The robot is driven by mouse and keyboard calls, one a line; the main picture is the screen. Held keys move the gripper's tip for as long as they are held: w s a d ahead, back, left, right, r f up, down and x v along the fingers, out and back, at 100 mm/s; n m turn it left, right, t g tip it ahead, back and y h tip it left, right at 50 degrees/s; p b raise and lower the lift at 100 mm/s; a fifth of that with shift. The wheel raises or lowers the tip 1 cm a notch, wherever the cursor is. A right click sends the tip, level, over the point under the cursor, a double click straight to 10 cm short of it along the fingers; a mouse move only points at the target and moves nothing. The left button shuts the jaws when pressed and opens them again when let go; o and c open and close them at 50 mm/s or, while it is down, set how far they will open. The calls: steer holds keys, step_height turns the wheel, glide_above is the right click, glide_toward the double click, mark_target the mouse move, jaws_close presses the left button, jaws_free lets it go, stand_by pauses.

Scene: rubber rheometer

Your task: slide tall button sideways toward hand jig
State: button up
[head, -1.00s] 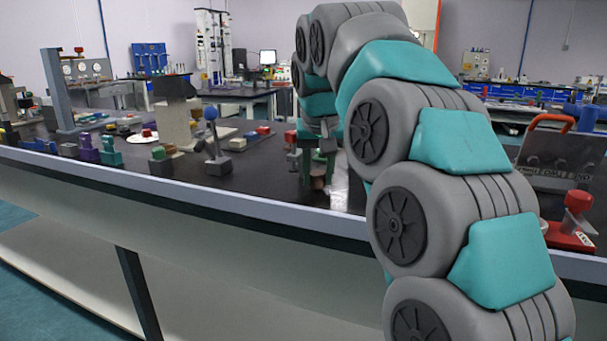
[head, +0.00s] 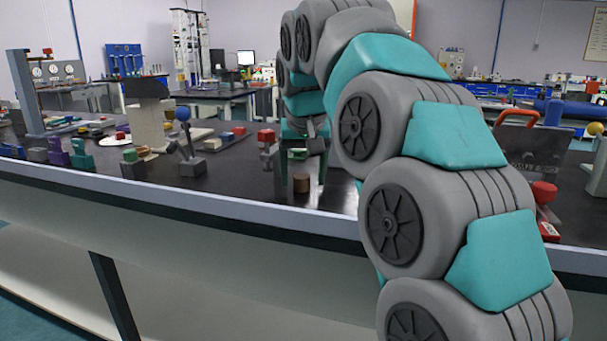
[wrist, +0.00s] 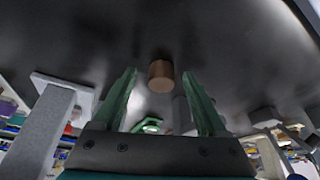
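A short brown cylinder (head: 301,185), most likely the tall button, stands upright on the black bench top. It also shows in the wrist view (wrist: 161,76). My gripper (head: 303,198) has its two green fingers apart, with the cylinder seen between them. In the wrist view my gripper (wrist: 159,75) is open, and the cylinder appears centred near the fingertips with no clear contact. A grey stand with a red top (head: 267,142) is left of the gripper. I cannot tell which piece is the hand jig.
A grey lever device with a blue ball (head: 183,114) stands farther left. A green-topped piece (head: 298,154) is behind the cylinder. A red-handled grey case (head: 523,145) is at right. The bench's pale front edge (head: 200,203) is close; bare black top lies left of the gripper.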

mark_target(303, 178)
steer(key=shift+v, duration=1.6)
steer(key=shift+p+v, duration=0.45)
steer(key=shift+v, duration=1.85)
